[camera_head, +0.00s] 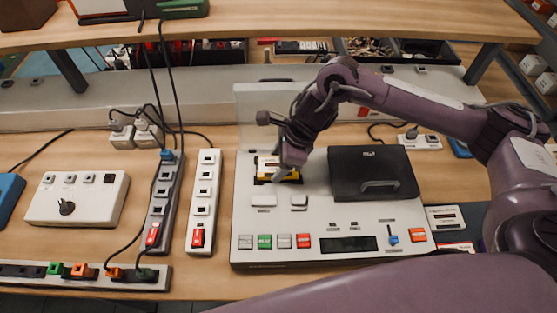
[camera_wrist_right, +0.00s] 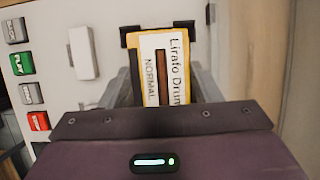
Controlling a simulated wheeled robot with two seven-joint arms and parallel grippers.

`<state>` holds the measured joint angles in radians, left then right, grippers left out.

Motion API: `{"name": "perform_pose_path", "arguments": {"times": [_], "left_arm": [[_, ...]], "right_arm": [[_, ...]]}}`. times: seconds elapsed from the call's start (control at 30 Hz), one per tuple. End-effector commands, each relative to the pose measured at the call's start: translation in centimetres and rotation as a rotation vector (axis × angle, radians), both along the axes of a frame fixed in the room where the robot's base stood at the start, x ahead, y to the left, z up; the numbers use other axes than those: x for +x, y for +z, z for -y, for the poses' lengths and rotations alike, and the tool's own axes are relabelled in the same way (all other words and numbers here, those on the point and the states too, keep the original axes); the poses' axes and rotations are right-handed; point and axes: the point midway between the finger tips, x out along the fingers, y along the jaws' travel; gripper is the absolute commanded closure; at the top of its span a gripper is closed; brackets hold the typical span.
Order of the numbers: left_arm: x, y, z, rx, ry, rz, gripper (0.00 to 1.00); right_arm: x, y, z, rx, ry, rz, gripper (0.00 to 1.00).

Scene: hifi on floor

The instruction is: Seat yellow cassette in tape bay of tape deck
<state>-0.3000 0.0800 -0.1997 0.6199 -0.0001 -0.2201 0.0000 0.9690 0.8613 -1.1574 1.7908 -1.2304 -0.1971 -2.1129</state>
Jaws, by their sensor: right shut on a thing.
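The yellow cassette (camera_head: 267,165) has a white label and is at the tape bay of the white tape deck (camera_head: 310,220). My right gripper (camera_head: 290,172) is shut on it, at the bay. In the right wrist view the cassette (camera_wrist_right: 163,65) lies between the fingers of my right gripper (camera_wrist_right: 165,90), its label facing the camera. Its far end meets the black corners of the tape bay (camera_wrist_right: 130,35). Whether it is fully down in the bay I cannot tell. My left gripper is not in view.
A black lid with a handle (camera_head: 372,172) covers the deck's right side. A clear raised panel (camera_head: 262,115) stands behind the bay. Power strips (camera_head: 204,200) and a white switch box (camera_head: 78,197) stand to the left. A shelf (camera_head: 270,27) runs above the back.

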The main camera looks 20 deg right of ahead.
Motion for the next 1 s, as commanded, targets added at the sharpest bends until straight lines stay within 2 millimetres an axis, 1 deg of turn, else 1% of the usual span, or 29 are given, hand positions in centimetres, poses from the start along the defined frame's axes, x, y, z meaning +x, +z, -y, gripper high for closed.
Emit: {"name": "perform_pose_path", "arguments": {"times": [0.27,0.57,0.6,0.7,0.8,1.0], "left_arm": [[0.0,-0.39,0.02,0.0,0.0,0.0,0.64],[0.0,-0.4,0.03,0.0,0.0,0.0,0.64],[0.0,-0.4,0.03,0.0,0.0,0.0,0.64],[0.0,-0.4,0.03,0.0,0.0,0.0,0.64],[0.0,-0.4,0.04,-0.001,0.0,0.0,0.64],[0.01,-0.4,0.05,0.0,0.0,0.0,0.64]], "right_arm": [[0.02,-0.29,0.0,0.0,0.0,0.001,0.69],[0.02,-0.28,0.01,0.0,0.0,0.0,0.69],[0.01,-0.29,0.0,0.0,0.0,0.0,0.41],[0.01,-0.29,0.0,0.0,0.0,0.0,0.28],[0.01,-0.29,0.0,0.0,0.0,0.0,0.17],[0.0,-0.32,0.01,0.0,0.0,0.0,0.17]]}}
